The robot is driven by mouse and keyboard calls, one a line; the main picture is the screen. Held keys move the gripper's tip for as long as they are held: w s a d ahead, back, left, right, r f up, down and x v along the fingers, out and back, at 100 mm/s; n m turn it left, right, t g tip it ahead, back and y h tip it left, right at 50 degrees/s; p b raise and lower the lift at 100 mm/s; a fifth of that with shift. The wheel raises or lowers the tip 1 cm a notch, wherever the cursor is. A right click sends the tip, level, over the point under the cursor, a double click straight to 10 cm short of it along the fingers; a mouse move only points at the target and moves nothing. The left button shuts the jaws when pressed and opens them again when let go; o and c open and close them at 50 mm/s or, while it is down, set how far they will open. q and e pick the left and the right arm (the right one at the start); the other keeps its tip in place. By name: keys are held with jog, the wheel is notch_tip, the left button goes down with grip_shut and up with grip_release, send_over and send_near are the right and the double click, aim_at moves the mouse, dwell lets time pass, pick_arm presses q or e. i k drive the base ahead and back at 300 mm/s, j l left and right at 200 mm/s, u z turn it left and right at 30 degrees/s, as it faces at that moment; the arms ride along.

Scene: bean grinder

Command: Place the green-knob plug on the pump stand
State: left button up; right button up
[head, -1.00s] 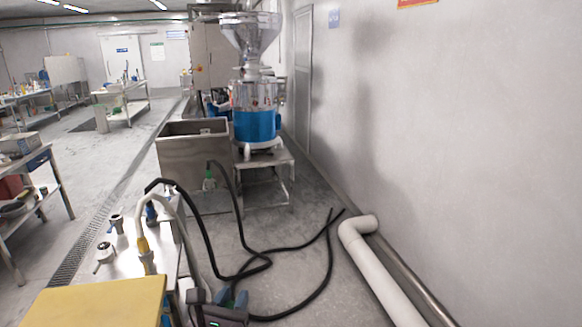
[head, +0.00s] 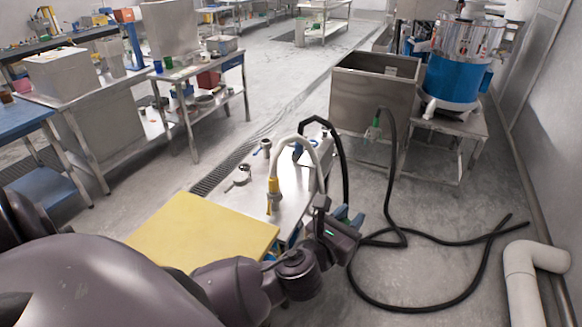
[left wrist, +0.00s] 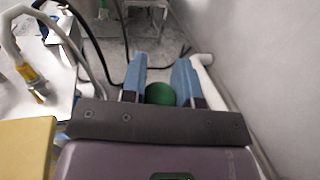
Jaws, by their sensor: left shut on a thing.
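My left gripper (head: 346,219) is beyond the right side of a steel-topped stand, seemingly the pump stand (head: 244,204). In the left wrist view, its blue fingers (left wrist: 161,88) are shut on a round green knob (left wrist: 160,94), seemingly of the green-knob plug. The rest of the plug is hidden by the gripper. The stand carries a white hose with a yellow connector (head: 273,188) and small metal fittings (head: 240,178). The hose also shows at the left of the left wrist view (left wrist: 35,75). My right gripper is not in view.
A yellow board (head: 205,232) lies at the near end of the stand. A black hose (head: 392,215) loops over the floor, up to a green fitting (head: 374,131) at a steel tank (head: 372,95). The grinder (head: 458,70) stands behind right.

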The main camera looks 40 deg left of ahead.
aim_at(287, 171)
jog(key=i+j+z, duration=0.2)
jog(key=i, duration=2.05)
jog(key=i+l+u, duration=0.1)
jog(key=i+u, duration=0.15)
jog(key=u, duration=0.15)
jog(key=i+l+u, duration=0.15)
jog(key=u, duration=0.25)
jog(key=i+u, duration=0.1)
jog(key=u, duration=1.05)
jog(key=i+u, duration=0.1)
jog(key=i, duration=0.35)
